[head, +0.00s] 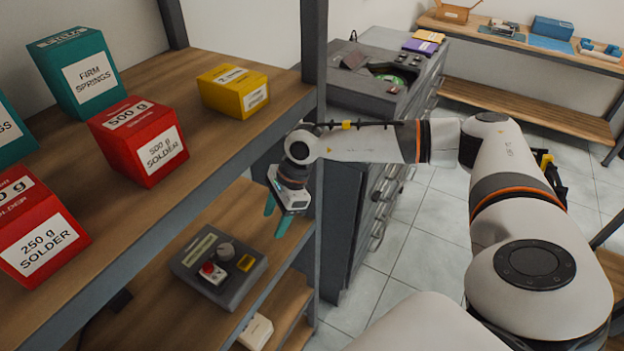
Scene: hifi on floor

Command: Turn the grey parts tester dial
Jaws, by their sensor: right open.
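The grey parts tester (217,266) sits on the middle shelf board of the wooden rack, low in the head view. Its round grey dial (225,251) stands on its top face, between a red button (211,272) and a yellow part (245,263). My right gripper (276,217) hangs from the arm that reaches in from the right. Its teal fingers point down and are apart, with nothing between them. In the picture it is above and to the right of the tester, clear of the dial. My left gripper does not show.
The upper shelf (205,140) carries red solder boxes (138,140), a teal springs box (80,72) and a yellow box (233,90). A dark rack post (314,45) stands close to my right gripper. A grey drawer cabinet (360,95) is behind it. Tiled floor (425,215) is free beyond.

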